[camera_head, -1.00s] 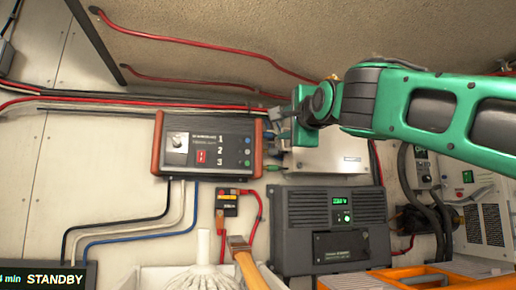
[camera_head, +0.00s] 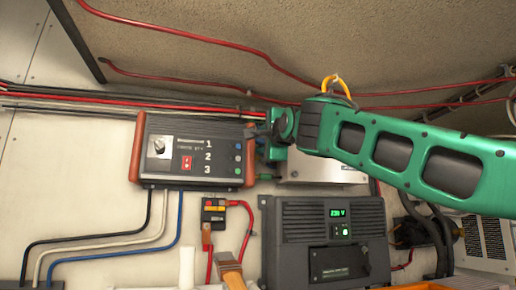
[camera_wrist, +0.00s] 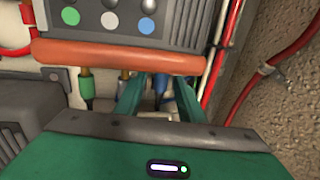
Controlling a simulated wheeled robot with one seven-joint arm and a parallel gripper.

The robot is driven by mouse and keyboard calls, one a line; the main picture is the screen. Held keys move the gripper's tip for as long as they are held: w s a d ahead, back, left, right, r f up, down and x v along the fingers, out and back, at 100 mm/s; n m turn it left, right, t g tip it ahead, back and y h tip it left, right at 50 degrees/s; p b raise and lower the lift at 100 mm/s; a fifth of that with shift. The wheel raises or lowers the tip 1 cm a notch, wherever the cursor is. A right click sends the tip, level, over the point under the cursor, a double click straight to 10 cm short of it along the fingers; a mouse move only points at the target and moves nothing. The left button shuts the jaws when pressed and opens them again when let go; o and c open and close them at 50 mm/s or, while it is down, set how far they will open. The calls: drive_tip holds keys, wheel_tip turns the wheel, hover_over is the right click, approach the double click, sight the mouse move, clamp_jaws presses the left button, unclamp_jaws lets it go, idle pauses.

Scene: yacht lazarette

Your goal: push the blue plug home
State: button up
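The control box (camera_head: 190,152) with red-brown end rails is on the wall, marked 1, 2 and 3. In the wrist view its face carries green, white and blue dots above the orange-brown rail (camera_wrist: 115,54). The blue plug (camera_wrist: 160,84) is below the rail near the blue dot, partly hidden between my fingers. A green plug (camera_wrist: 86,92) is to its left, outside the fingers. My gripper (camera_wrist: 160,92) reaches toward the rail, its green fingers apart on either side of the blue plug. I cannot tell whether they touch it. In the head view my gripper (camera_head: 262,138) covers the plug.
A pale metal box (camera_head: 325,172) is right behind my gripper. A dark unit with a green display (camera_head: 325,240) stands below. Red cables (camera_wrist: 215,75) run close to the right of my fingers. A small fuse block (camera_head: 214,212) and a brush (camera_head: 230,270) are lower down.

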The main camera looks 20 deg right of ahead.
drive_tip(key=shift+w+r, duration=0.2)
drive_tip(key=shift+w, duration=0.95)
clamp_jaws()
drive_tip(key=shift+a+f, duration=0.1)
drive_tip(key=shift+a, duration=0.35)
unclamp_jaws()
drive_tip(key=shift+a, duration=0.1)
drive_tip(key=shift+s, duration=0.55)
drive_tip(key=s+f, duration=0.1)
drive_tip(key=s, duration=0.8)
drive_tip(key=shift+s+f, duration=0.2)
drive_tip(key=shift+f, duration=0.15)
